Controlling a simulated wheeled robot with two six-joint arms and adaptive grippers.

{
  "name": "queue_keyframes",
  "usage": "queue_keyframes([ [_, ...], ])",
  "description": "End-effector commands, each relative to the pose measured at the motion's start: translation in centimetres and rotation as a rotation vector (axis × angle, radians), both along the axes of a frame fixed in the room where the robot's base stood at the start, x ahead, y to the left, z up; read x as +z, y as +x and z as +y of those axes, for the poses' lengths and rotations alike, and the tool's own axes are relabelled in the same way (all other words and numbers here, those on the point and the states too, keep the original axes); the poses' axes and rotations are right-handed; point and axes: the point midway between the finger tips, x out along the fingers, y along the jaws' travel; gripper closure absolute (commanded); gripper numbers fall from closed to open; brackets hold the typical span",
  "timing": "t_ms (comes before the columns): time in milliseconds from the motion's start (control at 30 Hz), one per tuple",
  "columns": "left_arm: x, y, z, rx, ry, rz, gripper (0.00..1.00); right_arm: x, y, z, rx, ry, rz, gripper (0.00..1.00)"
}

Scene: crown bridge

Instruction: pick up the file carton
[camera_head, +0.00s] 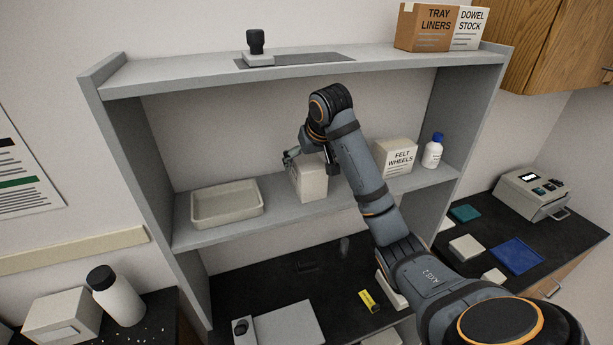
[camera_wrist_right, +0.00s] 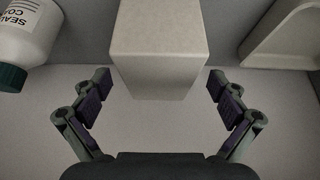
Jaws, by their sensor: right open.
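A pale carton (camera_head: 312,184) stands on the middle shelf, right of the tray. Its left face carries small print that I cannot read, so I cannot confirm that it is the file carton. My right gripper (camera_head: 310,160) is at the carton's upper part, partly hidden by my own arm. In the right wrist view the carton (camera_wrist_right: 160,50) lies between the two open fingers of the gripper (camera_wrist_right: 160,82), with a gap on each side. My left gripper is not in view.
A tray (camera_head: 195,208) stands left on the shelf. A felt wheels box (camera_head: 397,158) and a blue-capped bottle (camera_head: 433,151) stand right. A green-capped bottle (camera_wrist_right: 22,40) shows in the wrist view. The top shelf (camera_head: 180,77) is overhead.

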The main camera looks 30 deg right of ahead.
Motion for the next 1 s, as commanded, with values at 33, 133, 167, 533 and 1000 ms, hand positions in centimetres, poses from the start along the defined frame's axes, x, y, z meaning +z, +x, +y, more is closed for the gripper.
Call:
queue_keyframes([
  [33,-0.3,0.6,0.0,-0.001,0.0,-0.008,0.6,-0.1,0.6,-0.1,0.001,0.003,-0.002,0.03],
  [133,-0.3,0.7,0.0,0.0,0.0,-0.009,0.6,0.0,1.2,-0.2,0.001,0.0,0.0,0.03],
  [167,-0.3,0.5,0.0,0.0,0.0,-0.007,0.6,0.0,1.2,-0.3,0.001,0.0,0.001,0.03],
  [533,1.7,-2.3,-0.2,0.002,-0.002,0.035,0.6,-3.5,3.3,-0.8,0.0,0.001,0.003,0.03],
  [1000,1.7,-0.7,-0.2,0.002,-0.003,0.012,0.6,-4.4,3.6,-0.9,0.0,-0.001,0.0,0.03],
])
